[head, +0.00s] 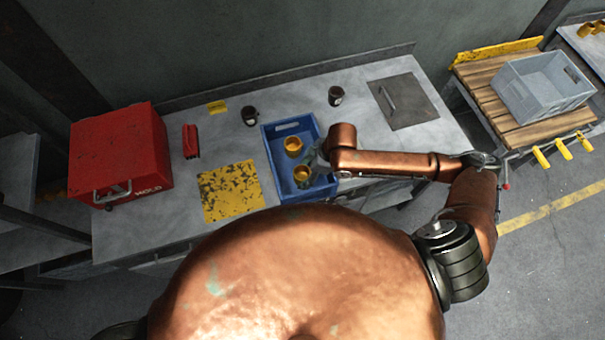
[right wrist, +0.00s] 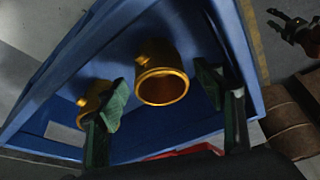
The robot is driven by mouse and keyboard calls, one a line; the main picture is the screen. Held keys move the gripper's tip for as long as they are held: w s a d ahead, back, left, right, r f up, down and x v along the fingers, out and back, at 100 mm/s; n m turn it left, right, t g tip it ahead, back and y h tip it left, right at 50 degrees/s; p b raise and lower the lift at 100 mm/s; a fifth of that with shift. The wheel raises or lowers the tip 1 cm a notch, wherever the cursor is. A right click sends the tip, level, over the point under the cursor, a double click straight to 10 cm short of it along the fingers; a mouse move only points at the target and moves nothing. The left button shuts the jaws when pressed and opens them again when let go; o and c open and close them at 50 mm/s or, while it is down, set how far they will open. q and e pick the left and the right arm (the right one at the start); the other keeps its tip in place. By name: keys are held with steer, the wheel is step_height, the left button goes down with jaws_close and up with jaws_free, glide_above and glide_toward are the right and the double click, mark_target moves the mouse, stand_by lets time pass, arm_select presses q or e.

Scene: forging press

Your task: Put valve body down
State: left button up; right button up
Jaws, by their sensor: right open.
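Two golden-yellow valve bodies are in the blue crate (head: 269,154) on the grey bench. The nearer one (head: 302,174) is by my right gripper (head: 312,168), which reaches into the crate from the right. The other valve body (head: 293,145) stands farther back in the crate. In the right wrist view the green finger pads are spread apart, and one valve body (right wrist: 162,80) shows between and beyond them, with its round opening facing the camera. The second (right wrist: 90,100) is partly hidden by the left finger. Whether the pads touch anything is unclear. My left gripper is out of view.
A yellow worn mat (head: 230,192), a red clamp-like item (head: 191,141) and a red box (head: 118,155) lie left of the crate. Two dark cups (head: 249,116) (head: 335,96) stand behind. A grey crate (head: 540,85) sits on a wooden table at right.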

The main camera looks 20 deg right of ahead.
steer(key=v, duration=0.9)
steer(key=shift+d+r, duration=0.2)
steer(key=shift+r, duration=0.15)
